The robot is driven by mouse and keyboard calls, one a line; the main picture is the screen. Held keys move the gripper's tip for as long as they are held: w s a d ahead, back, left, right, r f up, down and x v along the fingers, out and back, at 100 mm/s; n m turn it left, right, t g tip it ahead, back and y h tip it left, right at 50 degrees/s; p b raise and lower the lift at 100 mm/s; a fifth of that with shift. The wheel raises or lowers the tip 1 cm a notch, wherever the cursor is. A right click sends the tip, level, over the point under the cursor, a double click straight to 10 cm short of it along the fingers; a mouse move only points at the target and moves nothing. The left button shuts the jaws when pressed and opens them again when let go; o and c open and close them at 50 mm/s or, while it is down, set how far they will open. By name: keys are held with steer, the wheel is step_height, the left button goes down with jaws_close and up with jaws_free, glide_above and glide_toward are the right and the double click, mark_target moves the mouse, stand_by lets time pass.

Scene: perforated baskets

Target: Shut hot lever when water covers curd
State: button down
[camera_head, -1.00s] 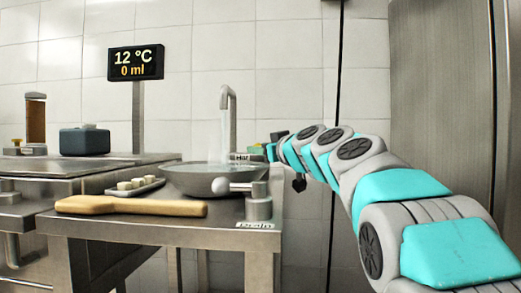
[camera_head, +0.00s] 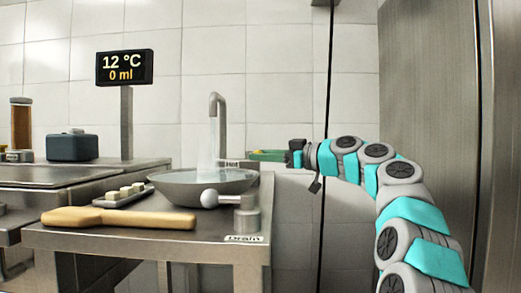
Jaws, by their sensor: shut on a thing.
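The round grey basin (camera_head: 165,190) stands on the steel table, and water (camera_head: 209,150) runs into it from the tap (camera_head: 217,102). White cubes, likely the curd, lie on a small tray (camera_head: 108,203) to its left. The display (camera_head: 125,67) reads 12 °C and 0 ml. A plate (camera_head: 237,163) sits at the basin's back right; no hot lever shows clearly. My gripper (camera_head: 297,150) is right of the basin, small and dark in view. It is shut at the right end of a flat green object (camera_head: 268,155); what that object is, I cannot tell.
A wooden paddle (camera_head: 120,218) lies along the table's front. A ball-knobbed lever (camera_head: 222,199) stands above the Drain label (camera_head: 245,239) at the front right corner. A dark blue box (camera_head: 72,146) is at the back left. A tall metal cabinet (camera_head: 430,90) stands right.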

steer(key=shift+w+d+r+n+g+y+p, duration=0.2)
steer(key=shift+n+g+y+p, duration=0.25)
steer(key=shift+p, duration=0.75)
steer(key=shift+w+d+r+n+g+y+p, duration=0.1)
steer(key=shift+w+r+n+g+y+p, duration=0.2)
steer(key=shift+g+p, duration=0.6)
steer(key=g+p, duration=0.1)
steer(key=p, duration=0.2)
steer(key=n+p, duration=0.1)
steer(key=p, duration=0.2)
steer(key=shift+w+d+f+n+g, duration=0.1)
steer(key=shift+w+d+n+g, duration=0.15)
steer(key=shift+g, duration=0.1)
steer(key=n+g+p, duration=0.1)
steer(key=p, duration=0.2)
steer(key=shift+w+d+f+y, duration=0.1)
steer(key=shift+y, duration=0.15)
steer(key=shift+g+p, duration=0.4)
steer(key=shift+p, duration=0.3)
steer(key=shift+w+f+n+g+p, duration=0.1)
steer(key=shift+f+n+g+p, duration=0.2)
steer(key=shift+p, duration=0.35)
steer(key=c, duration=0.5)
jaws_free()
steer(key=shift+d, duration=0.15)
